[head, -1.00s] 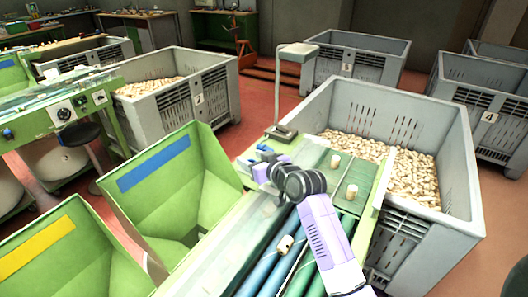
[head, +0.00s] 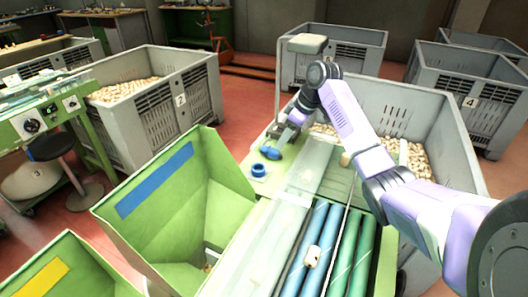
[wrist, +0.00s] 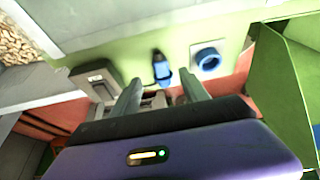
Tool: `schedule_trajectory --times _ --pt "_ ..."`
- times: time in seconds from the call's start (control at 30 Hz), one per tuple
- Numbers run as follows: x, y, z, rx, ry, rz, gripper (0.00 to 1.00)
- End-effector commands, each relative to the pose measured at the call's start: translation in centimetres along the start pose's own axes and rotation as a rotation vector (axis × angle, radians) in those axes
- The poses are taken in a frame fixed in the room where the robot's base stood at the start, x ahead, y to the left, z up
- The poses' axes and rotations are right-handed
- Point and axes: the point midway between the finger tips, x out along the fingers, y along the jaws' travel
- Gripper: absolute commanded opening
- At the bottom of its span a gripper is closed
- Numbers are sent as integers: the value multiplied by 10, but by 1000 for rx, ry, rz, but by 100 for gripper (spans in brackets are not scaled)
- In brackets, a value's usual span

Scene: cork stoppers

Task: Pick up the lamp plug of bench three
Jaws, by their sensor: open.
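The lamp plug, a blue cylinder with a dark end (head: 270,153), lies on the green bench top in the head view. It also shows in the wrist view (wrist: 161,68), beyond the gap between my fingertips. A round blue socket (head: 258,169) on a pale plate is beside it, apart from it; it shows to the plug's right in the wrist view (wrist: 208,59). My gripper (wrist: 163,88) is open and empty, its two grey fingers spread on either side of the plug's line. In the head view my gripper (head: 284,138) is just behind the plug.
The lamp (head: 307,43) rises behind my gripper; its grey base (wrist: 96,76) is close to my left finger in the wrist view. A green hopper (head: 180,210) stands left of the bench. Blue and green rollers (head: 330,240) are nearer. A grey crate of corks (head: 455,140) stands right.

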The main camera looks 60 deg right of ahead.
Motion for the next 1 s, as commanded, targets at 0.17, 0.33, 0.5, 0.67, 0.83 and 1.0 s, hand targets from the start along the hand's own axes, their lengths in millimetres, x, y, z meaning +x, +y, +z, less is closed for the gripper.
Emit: schedule_trajectory --times 0.17,0.33,0.5,0.67,0.83,1.0 --pt "12 0 3 -3 -12 -7 53" --pt "29 0 3 -2 -11 -6 53" --pt "52 -2 5 -1 -12 -7 53" --pt "71 -2 5 -1 -9 -6 53" --pt "76 -1 5 -2 -8 -4 53" --pt "76 -1 5 -2 -8 -4 45"
